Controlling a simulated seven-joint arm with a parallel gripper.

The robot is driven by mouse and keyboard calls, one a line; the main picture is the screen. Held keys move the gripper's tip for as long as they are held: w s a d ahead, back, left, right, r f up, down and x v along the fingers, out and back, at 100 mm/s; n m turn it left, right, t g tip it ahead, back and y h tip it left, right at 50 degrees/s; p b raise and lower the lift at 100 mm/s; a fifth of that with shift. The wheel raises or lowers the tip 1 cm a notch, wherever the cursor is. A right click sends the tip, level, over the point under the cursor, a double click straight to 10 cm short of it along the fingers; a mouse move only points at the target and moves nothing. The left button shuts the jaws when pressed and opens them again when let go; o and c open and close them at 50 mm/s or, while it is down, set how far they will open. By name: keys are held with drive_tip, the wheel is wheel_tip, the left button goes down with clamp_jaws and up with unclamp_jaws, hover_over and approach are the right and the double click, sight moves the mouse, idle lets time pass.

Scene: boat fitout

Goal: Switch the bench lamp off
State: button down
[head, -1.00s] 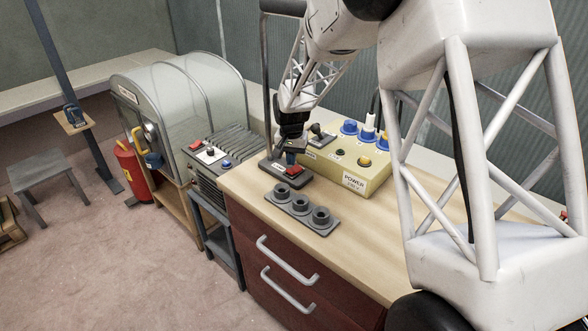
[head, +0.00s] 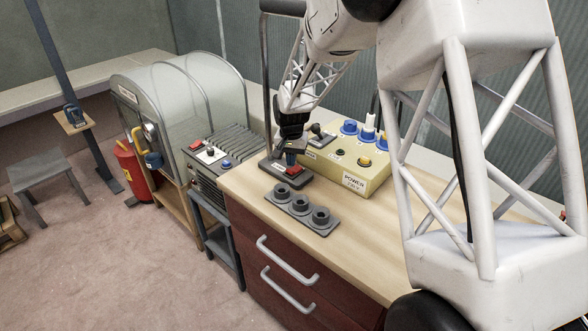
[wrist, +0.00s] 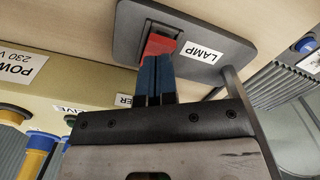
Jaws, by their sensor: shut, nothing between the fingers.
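The bench lamp's dark base plate (head: 275,177) lies on the bench at its back left, with a dark post (head: 266,80) rising from it to a dark head (head: 283,7) at the top edge. A red rocker switch (head: 294,171) sits on the plate; in the wrist view the red switch (wrist: 160,45) is beside a label reading LAMP (wrist: 203,53). My gripper (head: 290,160) is shut and empty, its blue fingertips (wrist: 156,62) at the switch, overlapping its near edge. I cannot tell whether they touch it, or whether the lamp is lit.
A cream power box (head: 345,170) with blue and yellow sockets stands close right of my gripper. A grey block with three round holes (head: 302,210) lies in front. A machine with red, white and blue buttons (head: 210,155) stands left. The bench top (head: 375,240) is clear at front right.

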sight(292, 170)
drive_tip(key=shift+f, duration=1)
idle(0.9)
drive_tip(key=shift+r, duration=3.5)
drive_tip(key=shift+s+r, duration=0.1)
